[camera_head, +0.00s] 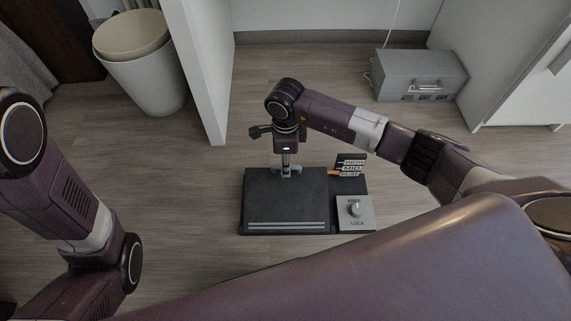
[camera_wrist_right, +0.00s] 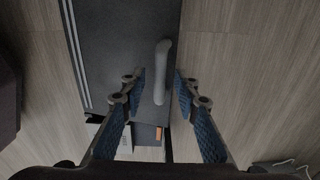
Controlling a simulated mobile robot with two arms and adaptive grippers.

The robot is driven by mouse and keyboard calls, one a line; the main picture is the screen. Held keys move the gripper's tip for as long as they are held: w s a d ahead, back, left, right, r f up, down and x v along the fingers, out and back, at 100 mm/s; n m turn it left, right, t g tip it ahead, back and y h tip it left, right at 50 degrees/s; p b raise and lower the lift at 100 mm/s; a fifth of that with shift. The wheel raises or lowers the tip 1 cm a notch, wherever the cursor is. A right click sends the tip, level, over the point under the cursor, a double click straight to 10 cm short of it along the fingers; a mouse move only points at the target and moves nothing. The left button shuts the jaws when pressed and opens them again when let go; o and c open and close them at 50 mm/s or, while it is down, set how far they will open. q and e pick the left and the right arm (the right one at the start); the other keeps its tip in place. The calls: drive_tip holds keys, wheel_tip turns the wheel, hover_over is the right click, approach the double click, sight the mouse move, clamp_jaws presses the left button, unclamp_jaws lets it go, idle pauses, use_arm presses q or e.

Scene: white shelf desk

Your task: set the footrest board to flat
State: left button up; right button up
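The footrest board (camera_head: 285,203) is a dark plate with pale stripes along its near edge, on a black base on the floor. A grey handle (camera_wrist_right: 161,72) stands at its far edge. My right gripper (camera_head: 286,166) points down over the handle. In the right wrist view its open fingers (camera_wrist_right: 160,84) lie on either side of the handle, apart from it. An orange pointer (camera_head: 334,172) sits beside the label plate (camera_head: 351,164), near the lowest row; the lettering is hard to read. A grey lock panel has a round knob (camera_head: 355,210) above the word LOCK. My left gripper is out of view.
A white bin (camera_head: 150,75) stands at upper left beside a white desk panel (camera_head: 200,65). A grey box (camera_head: 418,75) with a handle stands at the back right. The wooden floor (camera_head: 195,195) left of the board is clear.

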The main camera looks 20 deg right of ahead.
clamp_jaws()
drive_tip(key=shift+f, duration=0.1)
idle(0.4)
